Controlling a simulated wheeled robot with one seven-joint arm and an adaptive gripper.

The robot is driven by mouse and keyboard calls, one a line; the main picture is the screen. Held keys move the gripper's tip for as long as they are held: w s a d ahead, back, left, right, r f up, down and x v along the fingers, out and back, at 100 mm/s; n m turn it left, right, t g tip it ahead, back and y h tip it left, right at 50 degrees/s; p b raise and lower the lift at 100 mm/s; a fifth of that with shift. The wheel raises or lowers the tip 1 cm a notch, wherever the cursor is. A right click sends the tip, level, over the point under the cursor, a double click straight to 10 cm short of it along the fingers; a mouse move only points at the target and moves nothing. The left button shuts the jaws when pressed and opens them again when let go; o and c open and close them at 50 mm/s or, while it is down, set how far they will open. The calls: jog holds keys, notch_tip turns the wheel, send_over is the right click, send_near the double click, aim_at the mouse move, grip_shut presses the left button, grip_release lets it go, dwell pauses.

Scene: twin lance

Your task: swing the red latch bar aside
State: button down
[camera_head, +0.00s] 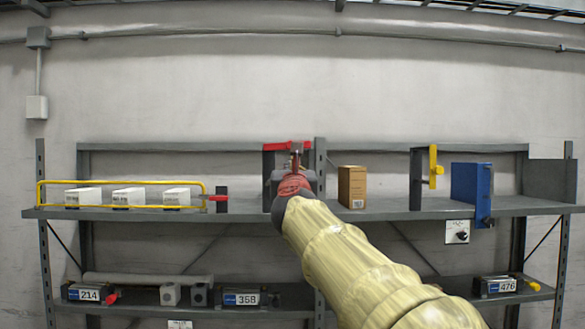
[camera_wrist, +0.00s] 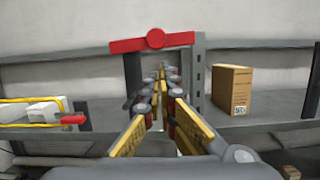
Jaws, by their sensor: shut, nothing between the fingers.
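The red latch bar (camera_wrist: 153,42) lies roughly level across the top of a grey frame (camera_wrist: 134,77) on the upper shelf, with a round red hub at its middle. In the head view the red bar (camera_head: 287,146) shows just above my gripper, partly hidden by it. My gripper (camera_wrist: 160,70) is shut and empty, its fingertips pointing forward, below the hub in the wrist view. In the head view my gripper (camera_head: 296,160) is in front of the frame and hides most of its opening. I cannot tell whether the fingertips touch anything.
A brown box (camera_head: 352,187) stands to the right of the frame, beyond a grey post (camera_wrist: 194,75). A yellow rail (camera_head: 120,183) around white boxes, with a red handle (camera_head: 217,198), is to the left. A yellow latch (camera_head: 433,167) and blue panel (camera_head: 470,195) are further right.

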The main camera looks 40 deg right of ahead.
jog(key=s+a+f+b, duration=0.2)
jog(key=s+a+f, duration=0.3)
jog(key=s, duration=0.3)
jog(key=shift+f+b, duration=0.15)
jog(key=shift+b, duration=0.25)
jog(key=shift+s, duration=0.1)
